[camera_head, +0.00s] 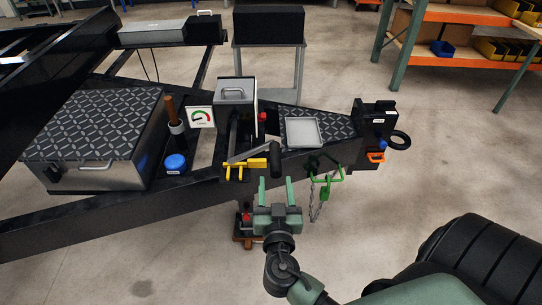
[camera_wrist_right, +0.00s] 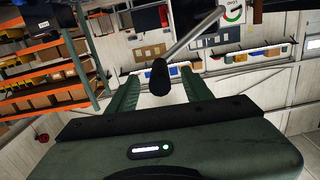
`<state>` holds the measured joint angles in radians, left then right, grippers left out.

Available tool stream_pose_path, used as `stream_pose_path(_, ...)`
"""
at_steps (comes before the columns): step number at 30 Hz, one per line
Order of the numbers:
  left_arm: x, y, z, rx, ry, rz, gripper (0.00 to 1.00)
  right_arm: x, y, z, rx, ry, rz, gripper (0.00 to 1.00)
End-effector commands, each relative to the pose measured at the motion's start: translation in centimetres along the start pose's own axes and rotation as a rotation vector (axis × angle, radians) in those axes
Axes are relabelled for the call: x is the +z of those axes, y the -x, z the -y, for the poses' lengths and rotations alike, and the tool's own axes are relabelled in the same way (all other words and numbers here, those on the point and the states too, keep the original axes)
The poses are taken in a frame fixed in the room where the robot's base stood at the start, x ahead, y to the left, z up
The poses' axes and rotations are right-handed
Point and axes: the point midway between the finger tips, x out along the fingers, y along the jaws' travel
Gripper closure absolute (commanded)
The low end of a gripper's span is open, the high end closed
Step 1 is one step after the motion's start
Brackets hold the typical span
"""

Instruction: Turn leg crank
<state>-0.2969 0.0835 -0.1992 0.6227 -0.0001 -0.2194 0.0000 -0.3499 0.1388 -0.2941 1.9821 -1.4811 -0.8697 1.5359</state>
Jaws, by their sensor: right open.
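The leg crank is a grey metal arm (camera_head: 245,155) with a black cylindrical handle (camera_head: 276,158), on the near side of the trailer frame's jack. My right gripper (camera_head: 276,184) is open and empty, with its two green fingers pointing at the handle from the near side. In the head view the handle is just beyond the fingertips. In the right wrist view the black handle (camera_wrist_right: 159,78) appears centred between the open fingers, and the metal arm (camera_wrist_right: 195,33) runs up to the right. No contact is visible. My left gripper is not in view.
Yellow hooks (camera_head: 237,170) sit left of the handle. A green hook with chain (camera_head: 325,180) hangs to the right. A gauge (camera_head: 200,117), blue cap (camera_head: 175,163) and grey tray (camera_head: 302,132) are on the trailer frame.

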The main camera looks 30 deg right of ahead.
Motion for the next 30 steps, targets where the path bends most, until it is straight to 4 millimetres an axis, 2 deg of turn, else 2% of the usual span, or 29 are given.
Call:
stream_pose_path(3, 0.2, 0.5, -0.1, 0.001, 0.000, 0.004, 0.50, -1.5, -0.5, -0.1, 0.007, -0.023, -0.031, 0.50)
stream_pose_path(16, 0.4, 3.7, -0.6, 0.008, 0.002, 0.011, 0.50, -1.7, -6.8, -0.1, 0.005, -0.020, -0.028, 0.50)
stream_pose_path(21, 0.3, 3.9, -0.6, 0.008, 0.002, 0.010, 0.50, -1.4, -7.7, -0.1, 0.005, -0.021, -0.026, 0.50)
stream_pose_path(28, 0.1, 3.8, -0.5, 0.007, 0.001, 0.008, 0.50, -1.3, -7.7, -0.1, 0.005, -0.021, -0.025, 0.50)
stream_pose_path(29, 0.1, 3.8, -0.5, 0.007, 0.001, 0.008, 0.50, -1.3, -7.7, -0.1, 0.005, -0.021, -0.025, 0.55)
stream_pose_path(30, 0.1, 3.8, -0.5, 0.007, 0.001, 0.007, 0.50, -1.3, -7.7, -0.1, 0.005, -0.021, -0.025, 0.66)
